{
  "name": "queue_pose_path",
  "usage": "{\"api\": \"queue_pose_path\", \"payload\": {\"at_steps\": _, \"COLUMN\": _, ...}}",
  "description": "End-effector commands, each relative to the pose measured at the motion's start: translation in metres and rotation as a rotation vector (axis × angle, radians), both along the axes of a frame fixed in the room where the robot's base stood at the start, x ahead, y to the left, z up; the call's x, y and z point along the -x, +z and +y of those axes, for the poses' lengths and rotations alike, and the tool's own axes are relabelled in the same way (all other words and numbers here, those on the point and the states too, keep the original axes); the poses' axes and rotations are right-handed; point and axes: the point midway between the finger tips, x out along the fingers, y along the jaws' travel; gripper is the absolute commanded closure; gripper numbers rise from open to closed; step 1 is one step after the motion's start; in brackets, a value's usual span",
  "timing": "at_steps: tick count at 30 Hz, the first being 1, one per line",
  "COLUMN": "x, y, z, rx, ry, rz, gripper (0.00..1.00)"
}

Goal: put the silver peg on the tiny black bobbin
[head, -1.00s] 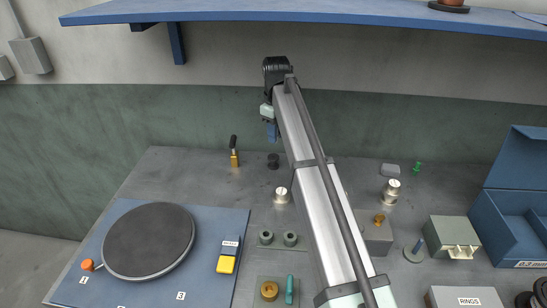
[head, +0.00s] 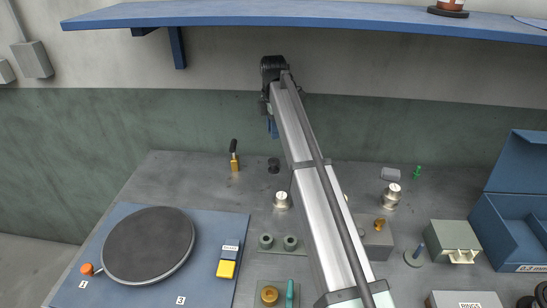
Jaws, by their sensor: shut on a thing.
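The tiny black bobbin (head: 273,165) stands upright on the grey bench near its back edge. My gripper (head: 273,130) hangs above the bobbin, apart from it, with its blue fingers pointing down. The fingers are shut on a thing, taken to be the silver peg. The peg itself is too small and too hidden by the fingers and my arm to make out. No loose silver peg shows on the bench.
A brass-based upright with a black handle (head: 234,158) stands left of the bobbin. A silver knobbed weight (head: 281,200) stands in front of it. Grey twin posts (head: 266,241) are nearer. My arm covers the bench's middle. A blue shelf (head: 230,13) runs overhead.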

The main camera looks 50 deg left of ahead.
Motion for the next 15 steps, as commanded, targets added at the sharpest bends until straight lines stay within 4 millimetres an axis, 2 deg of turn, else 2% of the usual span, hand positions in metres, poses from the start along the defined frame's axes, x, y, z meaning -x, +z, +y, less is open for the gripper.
{"api": "queue_pose_path", "payload": {"at_steps": 9, "x": 0.001, "y": -0.049, "z": -0.001, "rx": 0.002, "ry": -0.001, "rz": 0.001, "gripper": 1.00}}
{"api": "queue_pose_path", "payload": {"at_steps": 15, "x": 0.000, "y": -0.062, "z": -0.001, "rx": 0.001, "ry": -0.001, "rz": 0.000, "gripper": 1.00}}
